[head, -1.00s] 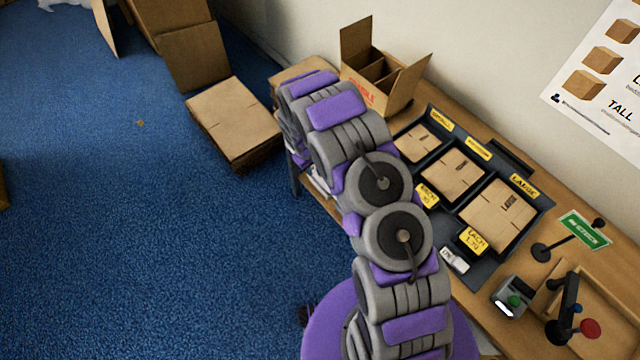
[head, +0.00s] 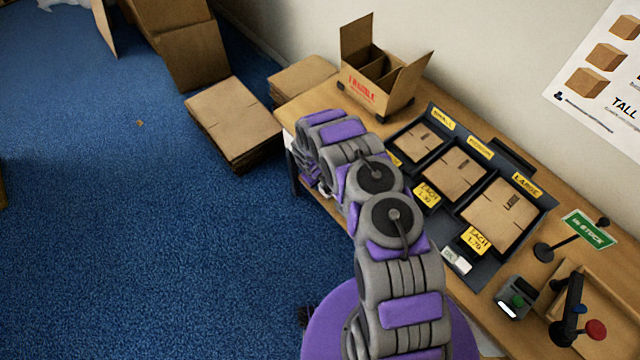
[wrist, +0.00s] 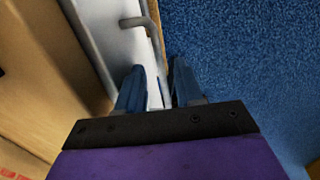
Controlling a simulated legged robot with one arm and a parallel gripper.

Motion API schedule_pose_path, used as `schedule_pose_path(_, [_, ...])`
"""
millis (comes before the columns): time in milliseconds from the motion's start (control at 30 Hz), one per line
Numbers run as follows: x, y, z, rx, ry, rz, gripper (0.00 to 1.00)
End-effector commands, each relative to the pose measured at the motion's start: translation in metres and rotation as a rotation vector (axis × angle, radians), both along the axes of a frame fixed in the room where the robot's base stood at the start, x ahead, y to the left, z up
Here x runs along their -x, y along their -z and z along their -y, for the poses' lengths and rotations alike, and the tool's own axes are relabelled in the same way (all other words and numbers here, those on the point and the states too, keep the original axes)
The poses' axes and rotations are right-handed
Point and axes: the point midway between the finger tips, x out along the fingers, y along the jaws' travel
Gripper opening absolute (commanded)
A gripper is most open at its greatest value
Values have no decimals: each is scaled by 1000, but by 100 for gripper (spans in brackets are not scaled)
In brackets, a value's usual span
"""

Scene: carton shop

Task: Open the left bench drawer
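In the wrist view my gripper (wrist: 155,88) has its two blue fingers apart, with a gap between them. A grey bar handle (wrist: 140,22) on a white drawer front (wrist: 103,30) lies just beyond the fingertips. The handle's long part runs toward the gap between the fingers; I cannot tell whether they touch it. The wooden bench top (wrist: 35,75) is at the left of the wrist view. In the head view the bench (head: 290,112) runs along the wall, and my arm hides the drawer front and my gripper.
On the bench stand an open carton (head: 372,92) and a dark tray (head: 500,243) of flat cartons. A stack of flat cartons (head: 234,122) lies on the blue carpet (head: 150,250) beyond the bench's far end.

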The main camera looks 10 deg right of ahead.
Motion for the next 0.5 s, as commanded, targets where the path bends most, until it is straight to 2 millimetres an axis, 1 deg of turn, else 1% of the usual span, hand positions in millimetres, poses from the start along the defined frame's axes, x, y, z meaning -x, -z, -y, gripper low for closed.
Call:
schedule_pose_path(33, [1, 5, 1, 0, 0, -2, 36])
schedule_pose_path(167, [0, 11, 2, 1, 0, -2, 36])
schedule_pose_path(467, [-1, 11, 2, 0, 0, 0, 36])
schedule_pose_path(500, [-1, 11, 2, 0, 0, 0, 34])
